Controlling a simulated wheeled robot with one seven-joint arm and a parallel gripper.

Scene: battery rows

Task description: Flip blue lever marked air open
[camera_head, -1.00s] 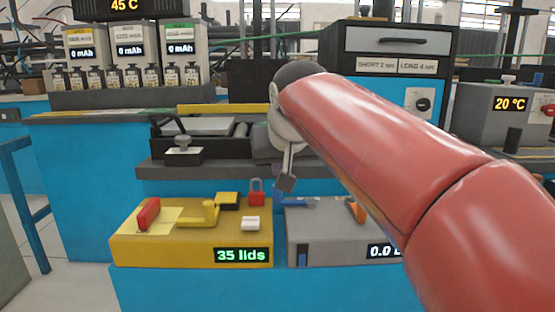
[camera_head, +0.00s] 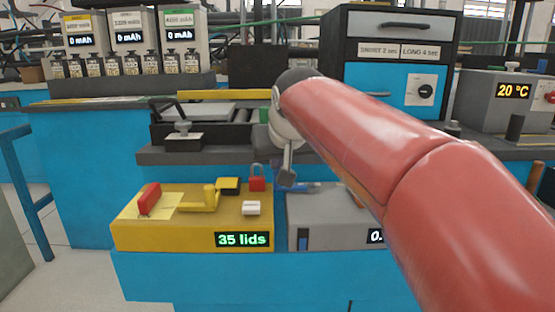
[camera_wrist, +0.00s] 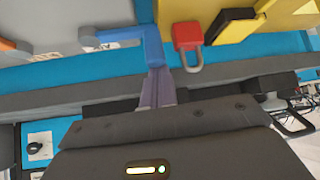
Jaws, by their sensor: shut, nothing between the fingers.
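The blue lever (camera_head: 301,187) lies across the top of the grey box (camera_head: 330,212), just right of the yellow box. In the wrist view the blue lever (camera_wrist: 153,46) has an L shape, with its bent end pointing toward my fingers. My gripper (camera_head: 285,179) is over the lever's left end, its fingers shut and empty. In the wrist view my fingertips (camera_wrist: 157,76) meet the lever's bent end in the picture; I cannot tell whether they touch. Any air marking is not readable. My arm hides the right part of the grey box.
The yellow box (camera_head: 130,232) stands close on the left, with a red padlock (camera_head: 257,183), a yellow handle (camera_head: 207,199) and a red lever (camera_head: 149,198). An orange handle (camera_head: 355,194) is partly hidden behind my arm. A dark ledge (camera_head: 200,157) runs behind both boxes.

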